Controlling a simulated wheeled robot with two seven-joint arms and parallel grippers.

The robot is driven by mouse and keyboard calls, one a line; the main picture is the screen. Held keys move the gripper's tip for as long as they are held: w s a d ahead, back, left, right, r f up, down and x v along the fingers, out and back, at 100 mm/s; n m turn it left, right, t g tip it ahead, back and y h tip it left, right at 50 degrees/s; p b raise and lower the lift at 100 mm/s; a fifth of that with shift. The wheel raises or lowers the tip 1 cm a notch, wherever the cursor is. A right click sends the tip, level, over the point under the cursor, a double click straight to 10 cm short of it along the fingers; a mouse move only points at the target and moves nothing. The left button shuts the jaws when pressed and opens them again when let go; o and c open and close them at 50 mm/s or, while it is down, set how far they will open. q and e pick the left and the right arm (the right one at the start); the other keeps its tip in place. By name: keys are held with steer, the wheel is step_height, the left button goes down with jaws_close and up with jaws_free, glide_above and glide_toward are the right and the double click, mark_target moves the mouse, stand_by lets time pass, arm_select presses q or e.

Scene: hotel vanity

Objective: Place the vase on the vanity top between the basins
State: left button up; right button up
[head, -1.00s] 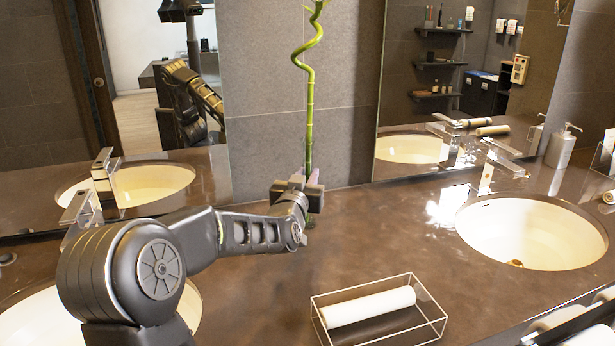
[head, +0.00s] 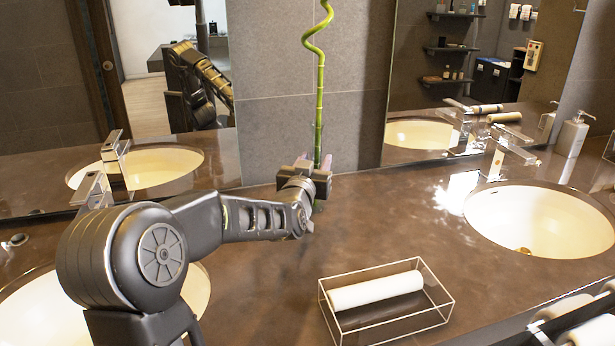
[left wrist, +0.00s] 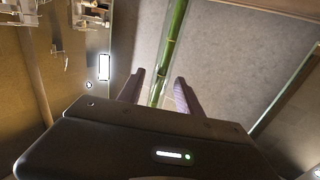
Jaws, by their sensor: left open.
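A tall green bamboo stalk (head: 319,105) with a curled top stands upright in front of the grey wall panel between the mirrors. It marks the vase, whose body is mostly hidden behind my left gripper (head: 318,173); I cannot tell its shape. The gripper is at the stalk's lower end, over the vanity top (head: 400,220) between the left basin (head: 195,300) and right basin (head: 540,218). In the left wrist view the stalk (left wrist: 173,45) runs between the spread fingers of the open gripper (left wrist: 159,86). My right gripper is not in view.
A wire-frame tray (head: 388,325) with a rolled white towel (head: 376,291) sits in front of the gripper. Faucets stand behind each basin (head: 500,155). A soap dispenser (head: 572,133) is at the back right. Bare counter lies between the gripper and the right basin.

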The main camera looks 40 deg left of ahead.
arm_select(q)
steer(key=b+v, duration=0.1)
steer(key=v, duration=0.9)
steer(key=shift+s+d, duration=0.2)
steer(key=shift+s, duration=0.1)
